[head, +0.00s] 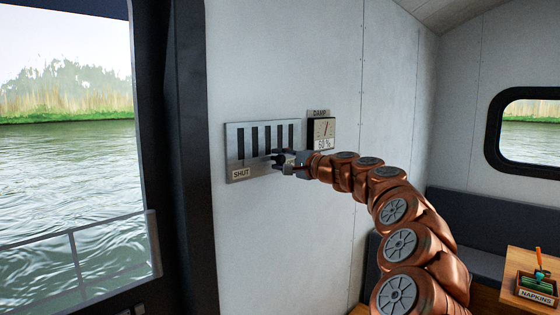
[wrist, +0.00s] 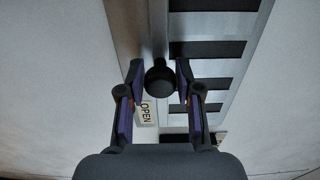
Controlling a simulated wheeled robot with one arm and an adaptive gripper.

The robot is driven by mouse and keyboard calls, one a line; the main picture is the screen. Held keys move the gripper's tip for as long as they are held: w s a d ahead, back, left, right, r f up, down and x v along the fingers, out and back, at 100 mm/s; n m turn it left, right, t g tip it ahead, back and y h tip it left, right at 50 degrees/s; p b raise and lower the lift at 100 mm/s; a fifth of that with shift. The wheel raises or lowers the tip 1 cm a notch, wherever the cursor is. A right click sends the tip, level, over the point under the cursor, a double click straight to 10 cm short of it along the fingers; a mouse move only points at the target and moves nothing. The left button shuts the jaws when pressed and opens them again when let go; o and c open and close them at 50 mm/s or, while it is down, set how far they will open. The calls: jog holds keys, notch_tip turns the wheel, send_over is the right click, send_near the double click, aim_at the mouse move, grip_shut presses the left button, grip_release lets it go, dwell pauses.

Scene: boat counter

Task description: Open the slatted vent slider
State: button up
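The slatted vent (head: 247,148) is a metal plate on the white wall in the head view, with several dark upright slots. A SHUT label (head: 241,174) is at its lower left. In the wrist view the vent plate (wrist: 232,70) runs down the right of the middle, and an OPEN label (wrist: 148,113) shows between my fingers. The slider's round black knob (wrist: 160,80) sits between my fingertips. My gripper (wrist: 160,70) has one finger on each side of the knob, with seemingly narrow gaps. In the head view my gripper (head: 287,162) is at the vent's lower right.
A damp gauge (head: 322,132) reading about 50 % is on the wall just right of the vent, close above my gripper. A dark-framed window opening (head: 75,170) is at the left. A wooden table (head: 515,295) with a napkin holder (head: 538,284) is at the lower right.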

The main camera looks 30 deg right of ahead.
jog(key=o, duration=0.3)
jog(key=shift+s, duration=0.1)
jog(key=v, duration=1.1)
jog(key=shift+s+d, duration=0.15)
jog(key=shift+s, duration=0.25)
